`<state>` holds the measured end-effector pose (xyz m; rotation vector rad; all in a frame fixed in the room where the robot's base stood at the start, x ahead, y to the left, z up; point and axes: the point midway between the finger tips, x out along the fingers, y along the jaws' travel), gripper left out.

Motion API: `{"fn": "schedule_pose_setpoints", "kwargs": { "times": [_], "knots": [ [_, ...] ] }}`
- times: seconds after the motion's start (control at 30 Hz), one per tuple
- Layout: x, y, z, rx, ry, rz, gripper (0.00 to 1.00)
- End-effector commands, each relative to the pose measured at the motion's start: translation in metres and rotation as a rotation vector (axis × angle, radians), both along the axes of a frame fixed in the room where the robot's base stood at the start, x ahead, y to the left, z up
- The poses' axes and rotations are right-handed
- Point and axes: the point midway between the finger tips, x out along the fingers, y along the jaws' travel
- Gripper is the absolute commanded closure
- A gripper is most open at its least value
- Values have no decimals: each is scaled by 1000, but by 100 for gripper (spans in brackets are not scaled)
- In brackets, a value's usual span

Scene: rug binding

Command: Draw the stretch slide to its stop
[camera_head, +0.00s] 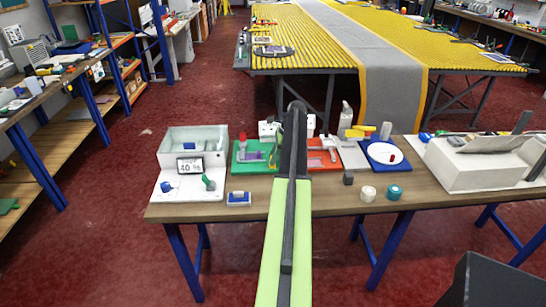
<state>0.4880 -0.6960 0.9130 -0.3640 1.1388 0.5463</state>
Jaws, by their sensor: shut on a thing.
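My dark and lime-green arm reaches up the middle of the head view to the workbench (335,203). Its far end bends over behind my own dark link, so my gripper and anything between its fingers are hidden. A white unit (185,207) at the bench's left end carries a display (190,167) reading "40 %", a green lever (208,182) and a blue knob (167,187). A green tray (240,166) and a red tray (322,164) lie either side of my arm, partly covered by it. I cannot tell which part is the stretch slide.
A blue-and-white block (239,198), a white roll (368,193) and a teal roll (394,192) stand near the front edge. Behind is a yellow ribbed table (320,55) with a grey runner (390,75).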

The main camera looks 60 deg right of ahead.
Motion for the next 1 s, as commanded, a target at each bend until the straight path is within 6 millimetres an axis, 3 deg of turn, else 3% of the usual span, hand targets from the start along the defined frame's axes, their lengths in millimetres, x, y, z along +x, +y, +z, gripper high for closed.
{"fn": "schedule_pose_setpoints", "kwargs": {
  "times": [0.33, 0.63, 0.67, 0.8, 1.0],
  "knots": [
    [-46, -37, 1, -6, -5, -4, 100],
    [-51, -39, 1, -6, -2, -4, 100],
    [-51, -40, 0, -7, -2, -4, 60],
    [-51, -39, 0, -5, -1, -3, 42],
    [-50, -37, 0, -3, -1, -1, 42]
  ]
}}
